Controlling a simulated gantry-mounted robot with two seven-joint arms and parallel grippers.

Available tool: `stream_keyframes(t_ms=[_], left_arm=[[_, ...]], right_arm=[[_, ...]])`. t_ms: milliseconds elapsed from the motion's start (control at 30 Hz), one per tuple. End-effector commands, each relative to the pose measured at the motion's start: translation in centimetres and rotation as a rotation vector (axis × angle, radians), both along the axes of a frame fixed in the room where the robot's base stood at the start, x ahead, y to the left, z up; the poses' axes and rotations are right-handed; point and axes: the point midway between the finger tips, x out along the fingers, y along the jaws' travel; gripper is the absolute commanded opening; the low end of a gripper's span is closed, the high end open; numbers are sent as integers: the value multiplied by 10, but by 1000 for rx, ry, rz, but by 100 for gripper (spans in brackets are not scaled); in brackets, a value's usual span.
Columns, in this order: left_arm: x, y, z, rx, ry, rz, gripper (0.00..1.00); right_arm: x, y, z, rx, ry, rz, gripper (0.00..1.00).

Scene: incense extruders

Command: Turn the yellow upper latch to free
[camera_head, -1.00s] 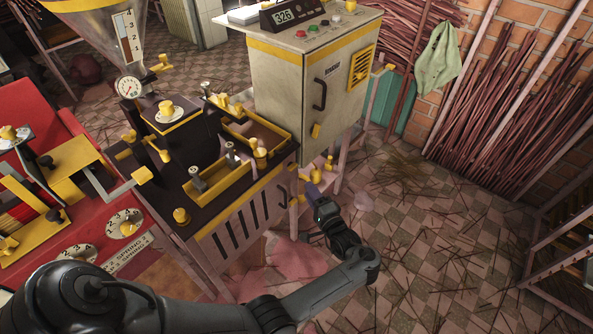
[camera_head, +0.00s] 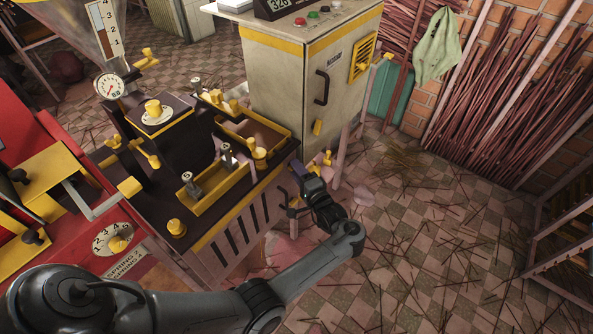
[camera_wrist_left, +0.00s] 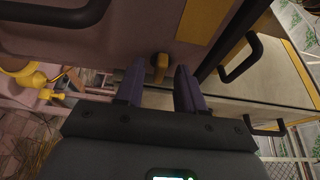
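A small yellow latch (camera_wrist_left: 159,66) shows in the left wrist view on a pale panel, between and just beyond my fingertips. My left gripper (camera_wrist_left: 158,78) is open, with its two dark fingers apart and nothing visible between them but the latch ahead. In the head view my left gripper (camera_head: 299,168) is at the right end of the dark-topped machine (camera_head: 245,215). There the gripper hides the latch, and I cannot tell whether the fingers touch it. My right gripper is not in view.
A grey control cabinet (camera_head: 285,75) with a black handle stands behind the machine. Black handles (camera_wrist_left: 240,60) flank the panel in the left wrist view. Other yellow fittings (camera_head: 328,158) are close by the gripper. Tiled floor (camera_head: 430,240) with scattered sticks lies open to the right.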

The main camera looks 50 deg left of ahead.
Motion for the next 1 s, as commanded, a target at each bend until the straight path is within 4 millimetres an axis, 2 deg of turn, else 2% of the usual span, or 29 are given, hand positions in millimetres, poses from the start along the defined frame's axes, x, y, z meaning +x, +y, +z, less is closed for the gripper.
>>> stream_keyframes(t_ms=[67,300,667,1000], left_arm=[[0,0,0,0,0,0,35],[0,0,0,0,0,0,0],[0,0,-2,4,-21,0,0],[0,0,-7,35,-200,1,0]], right_arm=[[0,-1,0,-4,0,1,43],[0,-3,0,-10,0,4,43],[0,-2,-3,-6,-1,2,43],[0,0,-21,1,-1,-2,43]])
